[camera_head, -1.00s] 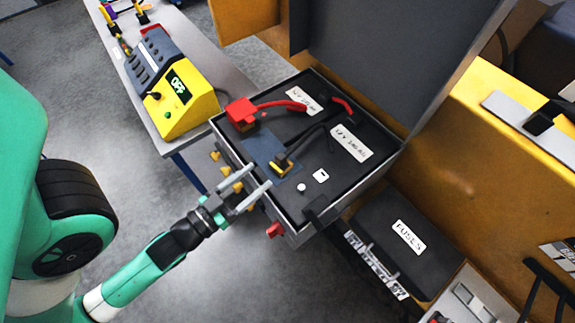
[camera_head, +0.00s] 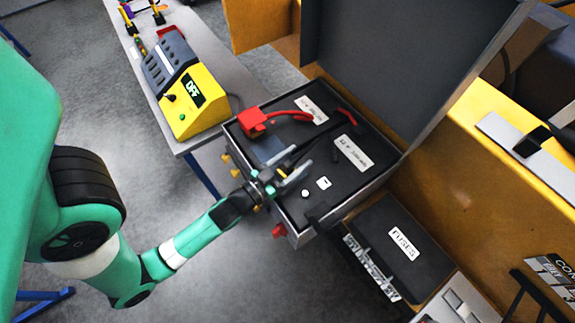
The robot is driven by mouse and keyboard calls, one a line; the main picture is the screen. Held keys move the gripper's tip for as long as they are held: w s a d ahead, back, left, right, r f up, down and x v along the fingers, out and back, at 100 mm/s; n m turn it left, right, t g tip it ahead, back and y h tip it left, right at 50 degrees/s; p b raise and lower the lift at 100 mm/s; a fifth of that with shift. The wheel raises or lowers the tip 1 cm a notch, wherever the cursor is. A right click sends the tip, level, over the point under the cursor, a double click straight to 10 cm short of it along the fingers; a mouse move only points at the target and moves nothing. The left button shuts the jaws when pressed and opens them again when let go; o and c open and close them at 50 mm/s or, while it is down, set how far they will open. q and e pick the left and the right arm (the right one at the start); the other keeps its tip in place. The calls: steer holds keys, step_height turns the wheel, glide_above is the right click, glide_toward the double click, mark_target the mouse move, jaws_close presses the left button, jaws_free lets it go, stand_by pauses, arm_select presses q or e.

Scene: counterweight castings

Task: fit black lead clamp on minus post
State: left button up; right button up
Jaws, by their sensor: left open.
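My left gripper (camera_head: 294,165) is open over the near-left part of the open battery box (camera_head: 367,190). Its fingers are around or just above the black lead's clamp, which they mostly hide; I cannot tell whether they touch it. The black cable (camera_head: 312,150) runs from there toward the back of the box. A small pale round post (camera_head: 305,193), apparently the minus post, stands bare to the right of the fingers, beside a small white label (camera_head: 323,183). My right gripper is out of view.
The red clamp (camera_head: 252,122) with its red cable sits at the box's far-left corner. The raised lid (camera_head: 410,65) stands behind. A yellow unit reading OFF (camera_head: 190,100) is on the bench at left. A dark fuses box (camera_head: 400,245) lies at right.

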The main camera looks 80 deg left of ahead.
arm_select(q)
steer(key=shift+w+a, duration=0.1)
jaws_close()
stand_by(0.5)
